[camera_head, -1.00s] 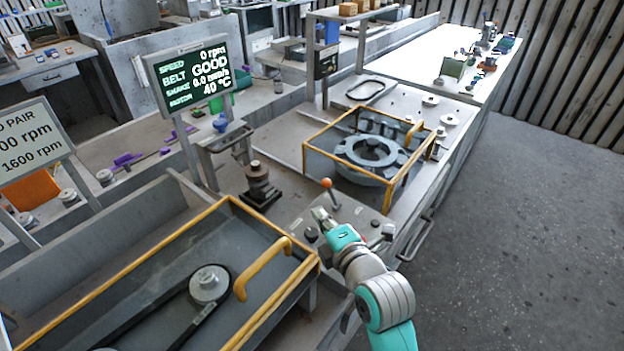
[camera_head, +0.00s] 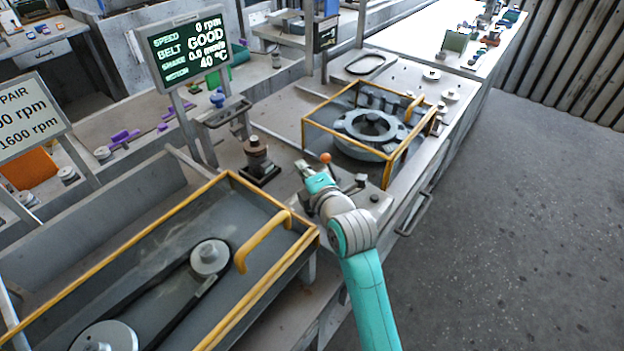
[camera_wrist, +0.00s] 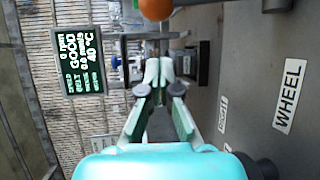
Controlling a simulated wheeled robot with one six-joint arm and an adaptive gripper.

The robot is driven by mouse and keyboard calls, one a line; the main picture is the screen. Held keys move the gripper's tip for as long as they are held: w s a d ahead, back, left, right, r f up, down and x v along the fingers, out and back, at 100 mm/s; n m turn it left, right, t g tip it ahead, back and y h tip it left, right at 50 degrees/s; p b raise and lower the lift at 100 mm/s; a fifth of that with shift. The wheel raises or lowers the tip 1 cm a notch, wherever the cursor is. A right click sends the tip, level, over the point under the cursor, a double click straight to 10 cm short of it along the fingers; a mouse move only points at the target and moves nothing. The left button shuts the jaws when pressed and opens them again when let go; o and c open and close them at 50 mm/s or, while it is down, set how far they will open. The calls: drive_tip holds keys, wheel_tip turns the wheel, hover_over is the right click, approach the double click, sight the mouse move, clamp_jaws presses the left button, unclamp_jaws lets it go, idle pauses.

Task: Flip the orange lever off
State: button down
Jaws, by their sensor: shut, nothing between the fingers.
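The orange lever's ball knob (camera_head: 325,158) stands on a short stalk on the grey panel, between the two yellow-framed guards. In the wrist view the orange knob (camera_wrist: 156,8) is at the top edge, partly cut off, just beyond my fingertips. My gripper (camera_head: 302,165) is shut and empty. In the head view its tips are just left of the knob. In the wrist view its fingers (camera_wrist: 159,78) are together, with a visible gap below the knob. The lever's stalk is mostly hidden in the wrist view. I see no clear contact.
Dark knobs (camera_head: 361,180) stand right of my gripper. A yellow-framed guard (camera_head: 345,102) covers a round housing behind the lever. A larger guard with a yellow handle (camera_head: 262,240) is at front left. A screen (camera_head: 188,50) reads 0 rpm. A WHEEL label (camera_wrist: 289,96) is on the panel.

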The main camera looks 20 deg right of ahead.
sight(331, 169)
drive_tip(key=shift+d+r, duration=0.15)
drive_tip(key=shift+d, duration=1.75)
drive_tip(key=shift+w, duration=0.1)
